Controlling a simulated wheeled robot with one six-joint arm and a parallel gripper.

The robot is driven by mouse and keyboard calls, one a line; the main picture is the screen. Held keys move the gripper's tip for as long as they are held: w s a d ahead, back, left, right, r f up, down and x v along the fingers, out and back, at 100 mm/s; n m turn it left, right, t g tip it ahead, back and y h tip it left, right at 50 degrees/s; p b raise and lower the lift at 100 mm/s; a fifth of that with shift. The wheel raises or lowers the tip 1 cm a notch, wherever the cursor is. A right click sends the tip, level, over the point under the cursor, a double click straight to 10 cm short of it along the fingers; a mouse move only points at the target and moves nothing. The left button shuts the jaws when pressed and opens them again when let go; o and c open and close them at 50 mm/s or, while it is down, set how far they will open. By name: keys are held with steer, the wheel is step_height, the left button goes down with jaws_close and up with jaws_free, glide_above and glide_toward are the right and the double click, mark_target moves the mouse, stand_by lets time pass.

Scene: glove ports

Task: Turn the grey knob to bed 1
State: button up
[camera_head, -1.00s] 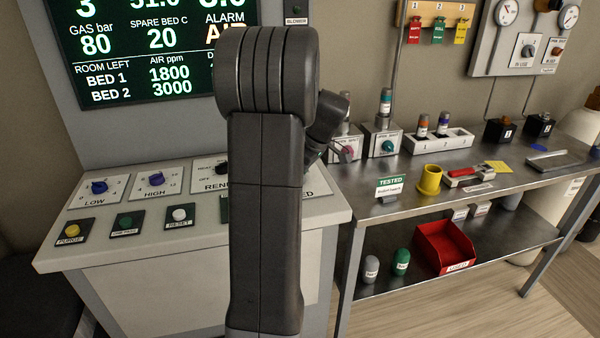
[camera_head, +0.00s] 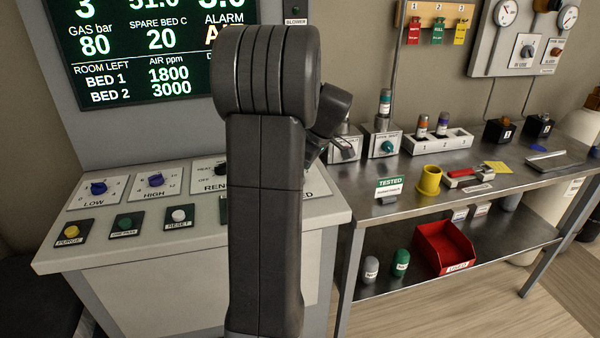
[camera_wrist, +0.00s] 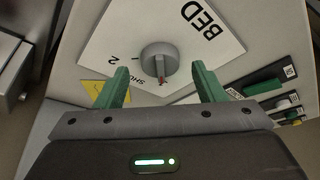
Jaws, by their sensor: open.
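The grey knob (camera_wrist: 158,58) sits on a white plate (camera_wrist: 208,62) marked BED in the wrist view. A small red mark on the knob points toward the bottom of the picture. A gap shows on both sides, and I cannot tell how deep the fingertips reach. In the head view my arm hides the knob.
A steel bench (camera_head: 420,200) on the right holds a yellow cup (camera_head: 430,181) and other items. Green and black blocks (camera_wrist: 262,88) show right of the plate.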

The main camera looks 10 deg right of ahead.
steer(key=v, duration=1.2)
steer(key=shift+f, duration=0.1)
steer(key=x, duration=1.3)
steer(key=shift+w+a+f, duration=0.1)
steer(key=shift+a+f, duration=0.05)
steer(key=shift+f, duration=0.2)
